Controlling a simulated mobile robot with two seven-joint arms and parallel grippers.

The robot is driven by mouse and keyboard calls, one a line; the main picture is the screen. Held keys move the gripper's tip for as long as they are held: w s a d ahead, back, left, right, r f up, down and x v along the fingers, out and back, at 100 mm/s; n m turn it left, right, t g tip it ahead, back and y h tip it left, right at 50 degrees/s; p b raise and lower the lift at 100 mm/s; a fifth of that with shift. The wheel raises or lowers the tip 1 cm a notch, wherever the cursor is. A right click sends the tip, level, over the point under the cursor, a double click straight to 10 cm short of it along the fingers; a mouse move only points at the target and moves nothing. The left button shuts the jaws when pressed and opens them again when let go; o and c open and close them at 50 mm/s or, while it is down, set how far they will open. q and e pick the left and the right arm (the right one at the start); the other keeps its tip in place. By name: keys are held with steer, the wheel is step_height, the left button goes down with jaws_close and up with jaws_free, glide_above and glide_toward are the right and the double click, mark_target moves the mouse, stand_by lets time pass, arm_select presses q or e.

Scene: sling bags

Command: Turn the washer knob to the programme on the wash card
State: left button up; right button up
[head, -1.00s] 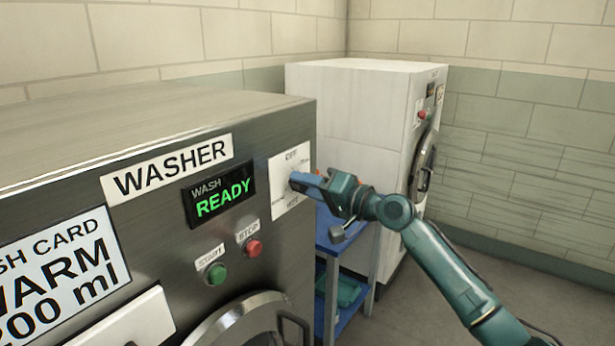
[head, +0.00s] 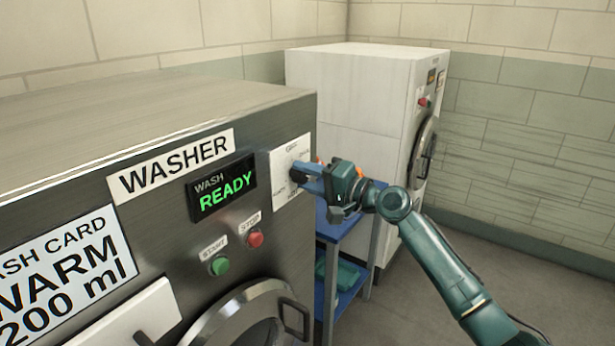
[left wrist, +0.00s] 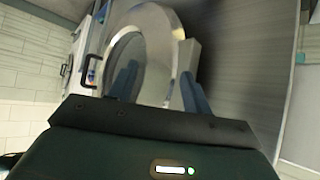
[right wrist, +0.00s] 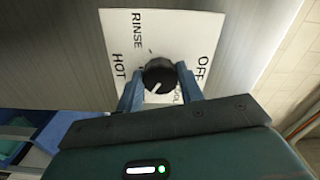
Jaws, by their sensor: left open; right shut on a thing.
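The washer knob (right wrist: 159,74) is black and round, on a white dial plate (right wrist: 135,20) lettered RINSE, HOT, OFF and a partly hidden word ending "OOL". Its white mark points down and left in the right wrist view, between HOT and the half-hidden word. My right gripper (right wrist: 160,86) is shut on the knob, one blue finger on each side. In the head view the right gripper (head: 300,172) covers the knob. The wash card (head: 65,265) shows WARM and 200 ml. My left gripper (left wrist: 157,85) is open and empty before the washer's round door (left wrist: 145,45).
The washer (head: 150,115) has a display (head: 222,188) reading WASH READY, a green start button (head: 220,266) and a red stop button (head: 255,239). A blue shelf cart (head: 345,265) stands beside it, with a white machine (head: 350,110) behind.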

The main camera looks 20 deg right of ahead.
steer(key=o, duration=1)
steer(key=b+v, duration=0.4)
steer(key=v, duration=0.9)
